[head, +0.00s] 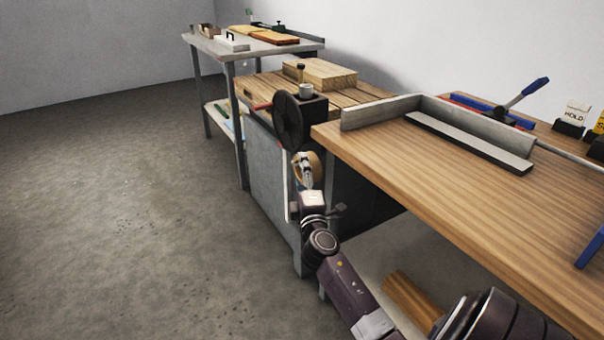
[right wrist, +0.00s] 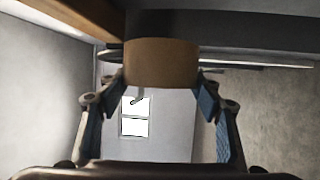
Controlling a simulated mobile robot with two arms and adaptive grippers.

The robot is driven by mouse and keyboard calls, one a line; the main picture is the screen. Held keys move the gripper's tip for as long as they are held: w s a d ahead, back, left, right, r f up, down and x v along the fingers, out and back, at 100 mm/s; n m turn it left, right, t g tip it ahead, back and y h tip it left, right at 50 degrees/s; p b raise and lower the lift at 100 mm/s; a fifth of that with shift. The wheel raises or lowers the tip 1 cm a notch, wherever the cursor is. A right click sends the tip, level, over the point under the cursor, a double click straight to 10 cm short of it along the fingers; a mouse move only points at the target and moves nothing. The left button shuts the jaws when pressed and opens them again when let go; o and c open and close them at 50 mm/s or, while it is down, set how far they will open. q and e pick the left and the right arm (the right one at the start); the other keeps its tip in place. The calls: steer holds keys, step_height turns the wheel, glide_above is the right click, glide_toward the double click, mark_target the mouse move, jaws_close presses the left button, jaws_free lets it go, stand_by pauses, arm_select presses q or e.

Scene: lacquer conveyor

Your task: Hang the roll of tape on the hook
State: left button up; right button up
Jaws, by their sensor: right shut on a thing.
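The roll of tape (head: 314,160) is a tan ring in the head view, held at the tip of my right arm beside the end of the workbench. My right gripper (head: 304,186) is shut on it. In the right wrist view the roll (right wrist: 161,62) sits between the blue-padded fingers of the right gripper (right wrist: 162,84), with its broad tan face showing. The roll is apart from this peg in the picture. My left gripper is not in view.
A black handwheel (head: 288,122) stands out from the bench end just above my right gripper. The wooden tabletop (head: 450,165) lies to the right, with a metal fence (head: 380,110) on it. Open floor (head: 130,220) lies to the left.

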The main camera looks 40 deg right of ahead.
stand_by(0.3)
steer(key=o, duration=1.3)
steer(key=v, duration=1.2)
steer(key=shift+f, duration=0.1)
